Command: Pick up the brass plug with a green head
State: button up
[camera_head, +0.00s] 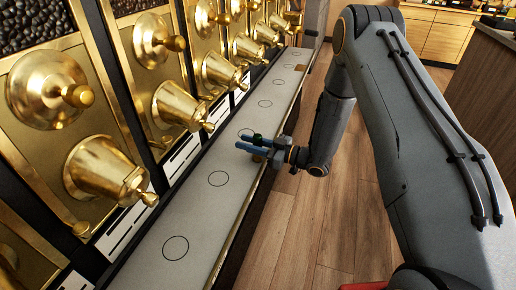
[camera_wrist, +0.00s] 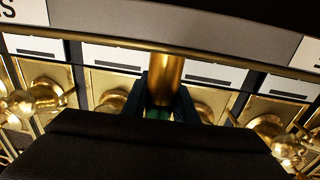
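The brass plug (camera_wrist: 166,78) is a gold cylinder between the two fingers of my gripper (camera_wrist: 166,98) in the wrist view. Its green head (camera_wrist: 157,114) shows low between the fingers, partly hidden by the dark gripper body. In the head view my gripper (camera_head: 247,143) reaches across the grey ledge, one blue finger on each side of the plug. The green head (camera_head: 258,138) shows between the fingers, and a bit of brass shows below the near finger. The fingers lie close against the plug with no clear gap. Whether its base touches the ledge is hidden.
The grey ledge (camera_head: 198,210) has several outlined circles and is otherwise bare near me. Brass bin spouts and knobs (camera_head: 108,170) line its left side, close to the fingertips. Wooden floor (camera_head: 330,225) lies to the right, and a dark counter (camera_head: 488,80) stands farther right.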

grip_shut()
notch_tip(320, 180, up, 10)
dwell(0.6)
